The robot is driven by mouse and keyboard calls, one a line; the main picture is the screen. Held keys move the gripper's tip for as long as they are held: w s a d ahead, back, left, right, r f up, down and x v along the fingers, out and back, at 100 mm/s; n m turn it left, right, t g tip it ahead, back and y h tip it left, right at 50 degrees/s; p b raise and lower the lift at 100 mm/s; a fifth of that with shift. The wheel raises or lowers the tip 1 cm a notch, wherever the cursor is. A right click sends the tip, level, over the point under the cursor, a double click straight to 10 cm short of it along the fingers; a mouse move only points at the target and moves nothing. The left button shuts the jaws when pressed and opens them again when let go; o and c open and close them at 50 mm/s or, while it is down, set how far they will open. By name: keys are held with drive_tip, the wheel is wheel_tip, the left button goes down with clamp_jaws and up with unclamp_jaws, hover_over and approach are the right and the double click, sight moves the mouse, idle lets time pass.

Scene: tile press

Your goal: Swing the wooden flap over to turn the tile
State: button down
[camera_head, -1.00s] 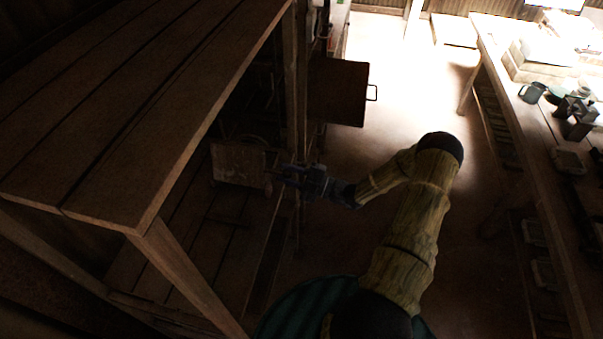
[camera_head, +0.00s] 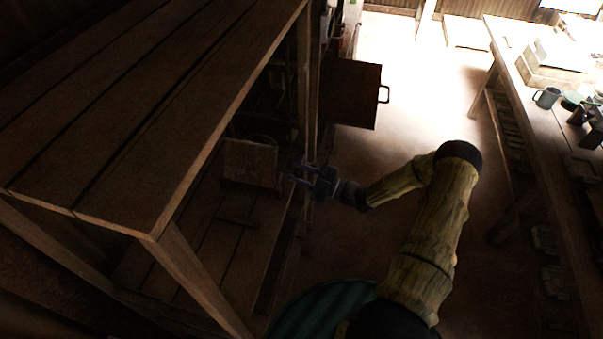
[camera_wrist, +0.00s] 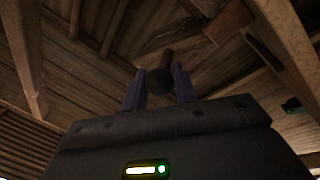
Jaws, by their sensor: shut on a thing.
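A small square wooden board (camera_head: 250,162), which looks like the flap, stands raised over the lower planks inside the dark shelf frame. My gripper (camera_head: 300,177) is just right of the board, at the shelf's open side. How this knob joins the board is too dark to tell. The tile cannot be made out in either view.
The shelf's plank top (camera_head: 130,130) overhangs at left, with a post close behind my gripper. An open dark door (camera_head: 352,94) with a handle juts out beyond.

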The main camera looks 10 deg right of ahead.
drive_tip(key=c, duration=1.1)
unclamp_jaws()
drive_tip(key=shift+s+f, duration=0.1)
drive_tip(key=shift+f, duration=0.1)
drive_tip(key=shift+r, duration=0.1)
drive_tip(key=shift+d, duration=0.15)
drive_tip(key=shift+d, duration=0.3)
drive_tip(key=b+v, duration=0.5)
drive_tip(key=v, duration=1.1)
drive_tip(key=shift+s+d, duration=0.2)
drive_tip(key=shift+s, duration=0.2)
drive_tip(key=shift+a, duration=0.15)
